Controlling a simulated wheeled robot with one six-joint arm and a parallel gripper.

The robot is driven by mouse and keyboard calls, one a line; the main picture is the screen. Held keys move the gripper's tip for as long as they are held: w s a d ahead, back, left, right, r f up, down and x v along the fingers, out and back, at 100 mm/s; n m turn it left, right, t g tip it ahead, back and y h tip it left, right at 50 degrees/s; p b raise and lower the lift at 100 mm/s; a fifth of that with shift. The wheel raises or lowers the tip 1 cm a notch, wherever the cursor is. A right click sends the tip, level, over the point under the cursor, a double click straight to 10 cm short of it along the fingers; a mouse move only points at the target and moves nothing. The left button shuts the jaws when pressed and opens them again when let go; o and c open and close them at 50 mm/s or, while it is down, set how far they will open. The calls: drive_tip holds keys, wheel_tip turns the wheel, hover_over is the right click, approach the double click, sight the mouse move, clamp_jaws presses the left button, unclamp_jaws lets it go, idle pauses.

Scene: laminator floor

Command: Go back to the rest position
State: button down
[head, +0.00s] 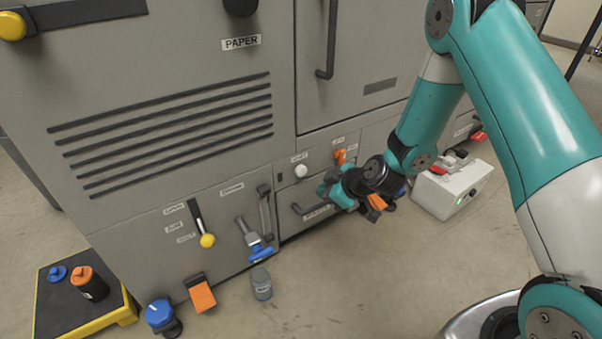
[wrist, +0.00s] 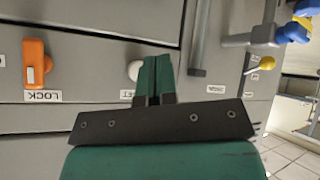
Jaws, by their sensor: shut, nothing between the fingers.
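My gripper (head: 332,188) is in front of the lower panel of the grey machine (head: 150,70), near a drawer handle (head: 304,210). The wrist view shows its two green fingers (wrist: 155,78) together, with nothing between them. A white round knob (head: 300,171) is just left of the gripper in the head view, and it shows behind the fingertips in the wrist view (wrist: 134,70). An orange switch (wrist: 36,64) marked LOCK is at the left of the wrist view. I cannot tell whether the fingers touch the panel.
A yellow-tipped lever (head: 207,240) and a blue-handled valve (head: 262,254) stick out at left. A grey bottle (head: 261,284), an orange pedal (head: 202,297) and a yellow-edged platform (head: 60,311) are on the floor. A white box (head: 452,190) stands right.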

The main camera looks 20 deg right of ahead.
drive_tip(key=shift+r, duration=0.1)
idle(0.3)
drive_tip(key=s+a+r+g+y+p, duration=0.1)
drive_tip(key=s+a+r+g+p, duration=0.2)
drive_tip(key=r, duration=0.7)
drive_tip(key=s+a+r+g+p, duration=0.1)
drive_tip(key=s+a+r+p, duration=0.3)
drive_tip(key=r, duration=0.6)
drive_tip(key=s+r+m+g+h+p, duration=0.1)
drive_tip(key=s+r+m+g+p, duration=0.15)
drive_tip(key=s+r, duration=0.75)
drive_tip(key=s+r+m+g+h+p, duration=0.1)
drive_tip(key=s+r+p, duration=0.2)
drive_tip(key=s+r, duration=0.65)
wheel_tip(320, 180, up, 36)
drive_tip(key=s+p, duration=0.2)
drive_tip(key=p, duration=3.5)
drive_tip(key=shift+s+d+f, duration=0.25)
drive_tip(key=shift+d, duration=0.1)
drive_tip(key=shift+m, duration=0.25)
